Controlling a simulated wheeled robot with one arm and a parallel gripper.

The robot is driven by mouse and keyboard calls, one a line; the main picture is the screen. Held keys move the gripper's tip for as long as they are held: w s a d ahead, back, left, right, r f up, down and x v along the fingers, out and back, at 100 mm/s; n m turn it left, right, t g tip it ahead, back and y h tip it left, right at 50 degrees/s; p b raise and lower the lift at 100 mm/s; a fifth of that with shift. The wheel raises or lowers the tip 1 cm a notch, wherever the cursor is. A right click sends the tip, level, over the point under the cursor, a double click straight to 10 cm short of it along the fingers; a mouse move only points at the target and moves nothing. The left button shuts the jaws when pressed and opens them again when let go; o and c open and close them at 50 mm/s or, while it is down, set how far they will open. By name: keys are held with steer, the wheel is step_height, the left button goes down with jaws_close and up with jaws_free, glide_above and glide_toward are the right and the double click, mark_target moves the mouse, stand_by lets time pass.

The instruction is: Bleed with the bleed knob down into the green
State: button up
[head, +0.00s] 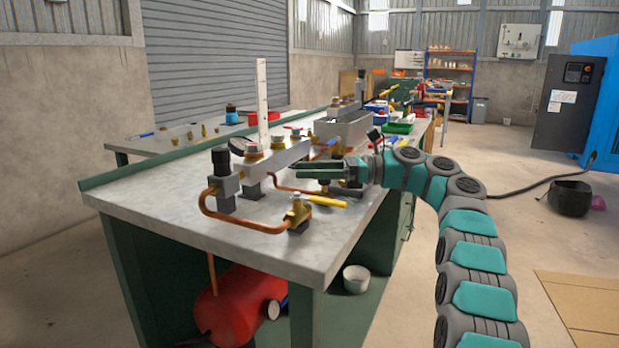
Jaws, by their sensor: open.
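A black knob (220,158) stands upright on a metal block at the near left end of the bench-top pipework. I cannot tell for sure that it is the bleed knob. A round gauge (243,146) sits just right of it; its face is too small and oblique to read, and no green zone can be made out. A red receiver tank (232,308) lies under the bench, with another small gauge (273,309) at its right end, also unreadable. My gripper (293,172) is open and empty, pointing left above the bench, right of the black knob and apart from it.
A brass valve with a yellow lever (325,201) and a copper pipe (243,225) lie near the bench's (165,200) front edge, below my gripper. The bench's left part is clear.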

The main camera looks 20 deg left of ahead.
mark_target(328, 202)
steer(key=shift+s+r, duration=0.15)
steer(key=shift+r, duration=0.3)
steer(key=shift+s+d+b, duration=0.75)
steer(key=shift+s+b, duration=0.3)
steer(key=shift+b, duration=0.35)
steer(key=shift+s+d+r, duration=0.2)
steer(key=shift+s, duration=0.05)
steer(key=s+d, duration=0.2)
steer(key=s, duration=0.1)
steer(key=s+d+b, duration=0.1)
steer(key=s+d, duration=0.1)
steer(key=s, duration=0.1)
steer(key=s+d+r, duration=0.1)
steer(key=s+d, duration=0.1)
steer(key=s, duration=0.1)
steer(key=shift+s+d+r+b, duration=0.1)
steer(key=shift+s+d+b, duration=0.2)
steer(key=shift+s, duration=0.05)
steer(key=shift+s+d, duration=0.25)
steer(key=shift+s, duration=0.2)
